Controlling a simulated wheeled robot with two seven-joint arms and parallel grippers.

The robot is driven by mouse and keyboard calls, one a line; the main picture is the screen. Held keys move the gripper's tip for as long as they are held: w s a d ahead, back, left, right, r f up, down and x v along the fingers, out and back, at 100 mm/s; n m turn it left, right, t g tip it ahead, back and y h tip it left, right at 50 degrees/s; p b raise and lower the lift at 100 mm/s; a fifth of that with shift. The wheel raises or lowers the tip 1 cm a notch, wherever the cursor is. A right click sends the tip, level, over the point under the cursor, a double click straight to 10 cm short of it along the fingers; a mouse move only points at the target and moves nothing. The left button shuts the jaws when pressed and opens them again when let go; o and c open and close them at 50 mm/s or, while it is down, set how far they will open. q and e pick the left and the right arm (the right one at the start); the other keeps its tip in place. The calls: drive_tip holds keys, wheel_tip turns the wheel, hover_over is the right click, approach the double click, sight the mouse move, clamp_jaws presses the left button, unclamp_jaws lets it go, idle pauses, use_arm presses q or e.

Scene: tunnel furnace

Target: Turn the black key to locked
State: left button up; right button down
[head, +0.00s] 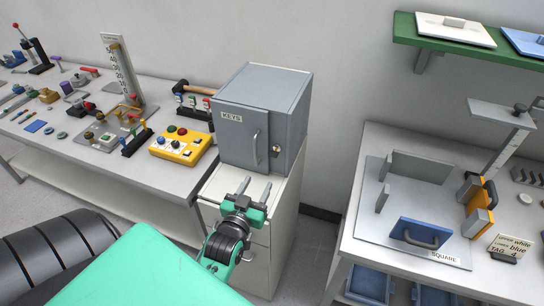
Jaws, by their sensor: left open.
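A grey key cabinet (260,115) labelled KEYS stands on a pale drawer unit (280,215), its door shut. A vertical handle (255,148) is on the door, with a small brass-coloured lock (276,149) right of it. Whether a black key sits in that lock is too small to tell. My left gripper (255,187) is open and empty, in front of and below the cabinet door, apart from the handle. My right gripper is out of view.
The left table (165,185) holds a hammer (194,88), a tall scale (121,68) and many small tools. The right table (352,248) holds a grey fixture with a blue handled plate (420,233). A green shelf (405,27) hangs above. Floor shows between the drawer unit and right table.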

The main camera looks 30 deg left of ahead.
sight(275, 153)
use_arm(q)
drive_tip(key=p+x, duration=0.3)
drive_tip(key=x, duration=0.9)
drive_tip(key=shift+w, duration=0.3)
drive_tip(key=c, duration=1)
